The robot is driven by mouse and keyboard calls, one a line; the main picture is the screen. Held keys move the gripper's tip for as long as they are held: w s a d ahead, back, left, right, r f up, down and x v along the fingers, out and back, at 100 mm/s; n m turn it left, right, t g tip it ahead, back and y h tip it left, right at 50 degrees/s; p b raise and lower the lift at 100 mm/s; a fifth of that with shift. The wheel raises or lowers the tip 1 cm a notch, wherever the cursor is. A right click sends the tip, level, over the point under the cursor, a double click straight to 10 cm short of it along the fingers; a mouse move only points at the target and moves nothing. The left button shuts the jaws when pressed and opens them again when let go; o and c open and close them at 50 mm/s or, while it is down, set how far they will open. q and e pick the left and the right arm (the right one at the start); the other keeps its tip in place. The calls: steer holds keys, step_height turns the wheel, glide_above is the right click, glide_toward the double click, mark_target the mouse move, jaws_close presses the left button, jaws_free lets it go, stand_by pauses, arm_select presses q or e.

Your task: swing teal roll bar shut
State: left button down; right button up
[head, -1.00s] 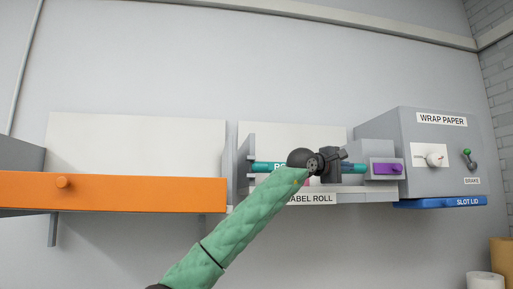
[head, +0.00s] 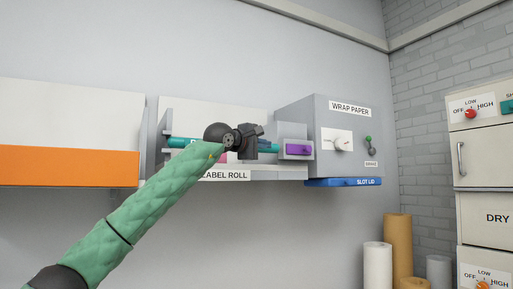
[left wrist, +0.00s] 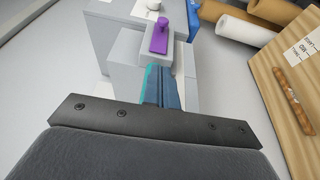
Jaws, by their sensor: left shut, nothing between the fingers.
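The teal roll bar (head: 183,143) lies level across the label roll holder (head: 225,175) in the head view. Its middle is hidden behind my left wrist and gripper, and a short teal piece shows to their right. My left gripper (head: 259,131) is shut and empty, at the bar near its right end. In the left wrist view the shut fingers (left wrist: 164,88) point toward the grey block with the purple tab (left wrist: 160,36). A teal strip (left wrist: 149,82) shows right beside the fingers; whether they touch it I cannot tell. My right gripper is not in view.
The grey wrap paper box (head: 347,117) with a white dial stands right of the holder, above a blue slot lid (head: 343,182). An orange-fronted shelf (head: 70,167) is at left. Paper rolls (head: 397,250) and a cabinet (head: 485,150) stand at right.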

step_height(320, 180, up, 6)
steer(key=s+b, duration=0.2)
arm_select(q)
steer(key=s+d+b, duration=0.2)
steer(key=s+d, duration=0.2)
steer(key=s, duration=0.5)
steer(key=shift+s+d+f, duration=0.15)
steer(key=shift+s+d, duration=0.15)
steer(key=shift+s, duration=0.05)
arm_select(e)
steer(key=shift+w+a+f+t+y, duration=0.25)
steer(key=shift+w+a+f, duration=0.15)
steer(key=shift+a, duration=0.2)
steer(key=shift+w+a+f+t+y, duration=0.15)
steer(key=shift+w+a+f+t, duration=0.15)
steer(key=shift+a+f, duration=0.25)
arm_select(q)
steer(key=shift+d, duration=0.1)
